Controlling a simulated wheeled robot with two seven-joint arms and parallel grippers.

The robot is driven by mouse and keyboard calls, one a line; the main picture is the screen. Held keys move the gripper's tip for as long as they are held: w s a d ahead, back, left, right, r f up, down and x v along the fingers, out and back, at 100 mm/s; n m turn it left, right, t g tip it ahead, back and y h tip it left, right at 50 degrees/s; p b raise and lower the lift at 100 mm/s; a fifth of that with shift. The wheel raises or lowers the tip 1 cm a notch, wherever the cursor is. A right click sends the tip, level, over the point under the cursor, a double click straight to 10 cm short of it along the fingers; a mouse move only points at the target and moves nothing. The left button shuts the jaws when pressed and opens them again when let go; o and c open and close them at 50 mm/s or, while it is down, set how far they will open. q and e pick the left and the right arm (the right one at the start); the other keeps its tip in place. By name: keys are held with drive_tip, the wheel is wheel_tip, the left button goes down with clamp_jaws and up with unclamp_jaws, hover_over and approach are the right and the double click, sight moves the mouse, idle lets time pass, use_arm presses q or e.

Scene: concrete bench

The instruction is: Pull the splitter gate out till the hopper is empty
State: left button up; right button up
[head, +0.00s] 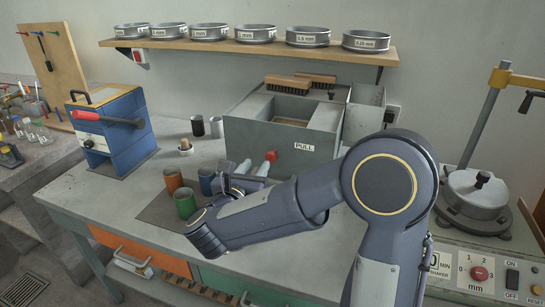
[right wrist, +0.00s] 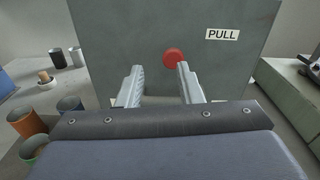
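The splitter is a grey metal box (head: 265,143) on the bench with a PULL label on its front. Its open hopper (head: 292,108) on top shows a tan, grainy-looking floor. The gate's red knob (head: 271,156) sticks out of the front face; it also shows in the right wrist view (right wrist: 173,56). My right gripper (head: 251,168) is in front of that face. In the right wrist view its two fingers (right wrist: 157,78) stand apart with nothing between them, and the knob lies beyond the tips, nearer the right finger. Contact is not visible. My left gripper is out of view.
Orange (head: 172,179), green (head: 185,203) and blue (head: 206,181) cups stand left of my right forearm. A blue machine (head: 110,125) stands left, a sieve shaker (head: 475,196) right. Black and grey cups stand behind.

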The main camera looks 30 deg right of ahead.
sight(270, 157)
drive_tip(key=w+d, duration=0.1)
drive_tip(key=d, duration=0.1)
drive_tip(key=w+d+m+g+h+p, duration=0.1)
drive_tip(key=d, duration=0.1)
drive_tip(key=d+m+p, duration=0.1)
drive_tip(key=shift+w+d+f+g+h, duration=0.2)
drive_tip(key=shift+w+d+g+h, duration=0.1)
drive_tip(key=shift+w+d+h, duration=0.1)
drive_tip(key=shift+w+d, duration=0.25)
drive_tip(key=shift+d, duration=0.1)
drive_tip(key=shift+c, duration=0.3)
clamp_jaws()
drive_tip(key=shift+f, duration=0.1)
